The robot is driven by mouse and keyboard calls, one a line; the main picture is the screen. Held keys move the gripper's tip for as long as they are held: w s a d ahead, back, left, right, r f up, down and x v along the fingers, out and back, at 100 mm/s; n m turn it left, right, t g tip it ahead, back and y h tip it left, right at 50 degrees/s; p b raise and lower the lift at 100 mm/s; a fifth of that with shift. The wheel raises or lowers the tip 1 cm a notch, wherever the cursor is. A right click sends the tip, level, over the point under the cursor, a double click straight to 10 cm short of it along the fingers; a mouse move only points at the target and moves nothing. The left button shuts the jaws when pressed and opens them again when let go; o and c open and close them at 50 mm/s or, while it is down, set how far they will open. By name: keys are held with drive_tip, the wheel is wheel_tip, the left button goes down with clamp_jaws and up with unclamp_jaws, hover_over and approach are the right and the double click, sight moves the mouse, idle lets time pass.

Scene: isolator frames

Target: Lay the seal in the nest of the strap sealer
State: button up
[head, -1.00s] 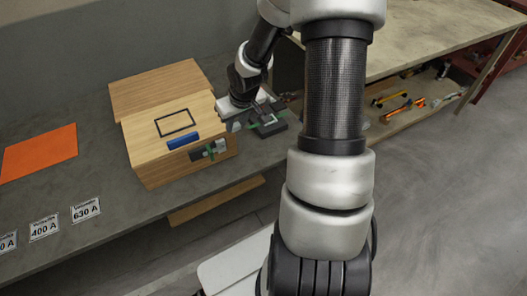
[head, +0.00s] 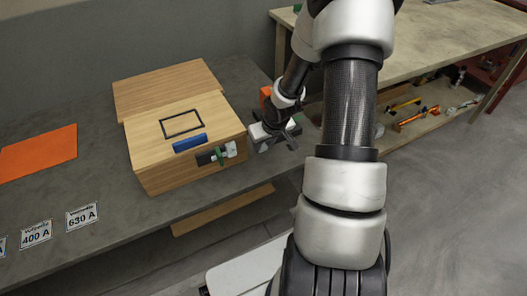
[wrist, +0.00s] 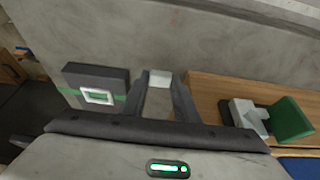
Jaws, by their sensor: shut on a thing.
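My gripper (head: 275,143) is above the bench just right of the wooden box in the head view. In the wrist view its fingers (wrist: 160,82) are shut on a small pale grey piece (wrist: 159,76), which looks like the seal. A dark block with a green band across it and a pale square frame on top (wrist: 98,96), apparently the strap sealer with its nest, lies left of the fingers. The held piece is apart from it. The block is not discernible in the head view, where my gripper and arm block part of the bench.
The wooden box (head: 205,113) has a blue part (head: 190,142) and a black, green and white fitting (head: 217,154), also visible in the wrist view (wrist: 247,117). An orange piece (head: 265,94) stands behind my wrist. An orange sheet (head: 38,152) and label cards (head: 82,217) lie left.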

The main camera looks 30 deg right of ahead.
drive_tip(key=shift+f, duration=1.15)
drive_tip(key=shift+f+b, duration=0.25)
drive_tip(key=shift+b, duration=0.15)
drive_tip(key=o, duration=1.1)
drive_tip(key=shift+r, duration=0.1)
drive_tip(key=shift+r+p, duration=0.3)
drive_tip(key=p+v, duration=0.4)
drive_tip(key=v, duration=0.7)
drive_tip(key=shift+s+r+p, duration=0.15)
drive_tip(key=shift+r+p, duration=0.2)
